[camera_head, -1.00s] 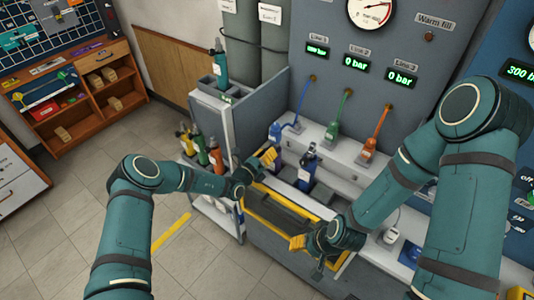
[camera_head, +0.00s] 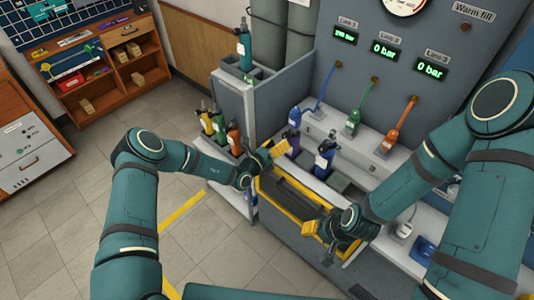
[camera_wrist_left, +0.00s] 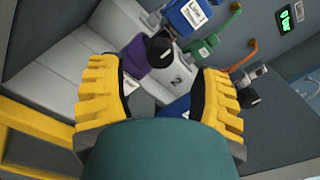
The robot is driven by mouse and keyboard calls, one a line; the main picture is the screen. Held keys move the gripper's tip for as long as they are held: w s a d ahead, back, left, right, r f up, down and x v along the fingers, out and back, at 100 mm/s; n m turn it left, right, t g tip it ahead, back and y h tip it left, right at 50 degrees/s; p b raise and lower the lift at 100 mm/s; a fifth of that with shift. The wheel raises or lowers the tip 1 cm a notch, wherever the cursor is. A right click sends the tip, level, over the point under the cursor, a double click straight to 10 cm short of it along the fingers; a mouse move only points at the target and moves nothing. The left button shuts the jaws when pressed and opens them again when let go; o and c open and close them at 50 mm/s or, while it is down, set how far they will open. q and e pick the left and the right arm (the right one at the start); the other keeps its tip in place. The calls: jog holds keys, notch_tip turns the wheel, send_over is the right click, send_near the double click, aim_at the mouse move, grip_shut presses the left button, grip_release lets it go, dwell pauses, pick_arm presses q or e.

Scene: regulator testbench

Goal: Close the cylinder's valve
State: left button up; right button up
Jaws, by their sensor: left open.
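A purple cylinder with a black top (camera_wrist_left: 160,50) stands in the bench; the left wrist view shows it between and beyond my left gripper's fingers. In the head view its purple body (camera_head: 292,144) is partly hidden. My left gripper (camera_head: 273,154) is open, its yellow fingers also filling the left wrist view (camera_wrist_left: 160,95); no contact is clear. A blue cylinder (camera_head: 325,160) with a dark valve top stands to its right. My right gripper (camera_head: 318,232) is lower right, at the bench's yellow-edged front; its finger gap is not clear.
Blue (camera_head: 295,116), green (camera_head: 352,124) and orange (camera_head: 387,140) hose connectors stand along the bench back. Line 2 (camera_head: 383,50) and Line 3 (camera_head: 430,68) read 0 bar. Several cylinders (camera_head: 219,128) stand in a rack left of the bench. The floor on the left is free.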

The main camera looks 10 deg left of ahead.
pick_arm(q)
jog(key=v, duration=0.7)
jog(key=shift+s, duration=0.25)
jog(key=shift+a, duration=0.1)
jog(key=s+d+f+m+g+h+b, duration=0.1)
jog(key=s+d+f+m+g+b, duration=0.2)
jog(key=s+m+g, duration=0.6)
jog(key=s+d+f+m+g+h+b, duration=0.1)
jog(key=s+d+f+m+g, duration=0.4)
jog(key=s+m, duration=0.45)
jog(key=s+a+f+m+y+b, duration=0.1)
jog(key=s+a+m+y+b, duration=0.1)
jog(key=m, duration=0.6)
jog(key=s+a+f+m+t+y+b, duration=0.1)
jog(key=s+a+f+m+y+b, duration=0.1)
jog(key=s+a+m+y, duration=0.3)
jog(key=shift+a+m+y+b, duration=0.5)
jog(key=shift+a+m+y, duration=0.4)
jog(key=shift+a+m, duration=0.8)
